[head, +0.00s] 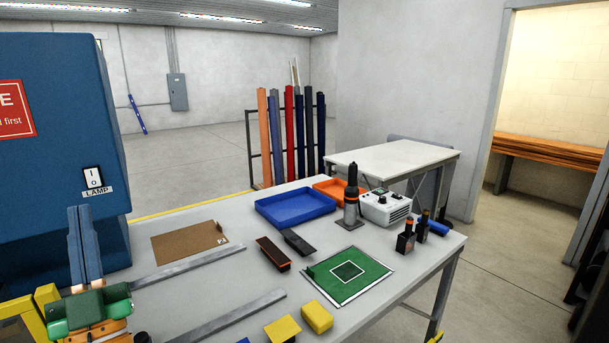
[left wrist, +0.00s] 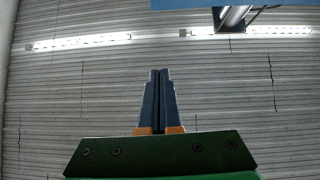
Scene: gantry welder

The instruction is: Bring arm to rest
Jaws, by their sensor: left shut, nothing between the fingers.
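My left gripper (head: 85,212) is at the lower left of the head view, in front of the blue machine housing. Its blue fingers point upward and are shut with nothing between them. In the left wrist view the closed fingers (left wrist: 158,75) stand together against the ceiling, with no object near them. My right gripper is not in either view.
The grey table (head: 230,238) holds a blue tray (head: 295,207), an orange tray, a green mat (head: 377,283), a white box (head: 385,208), dark tools and yellow blocks (head: 317,317). The blue housing (head: 50,130) with a lamp switch (head: 93,180) stands close behind my left gripper.

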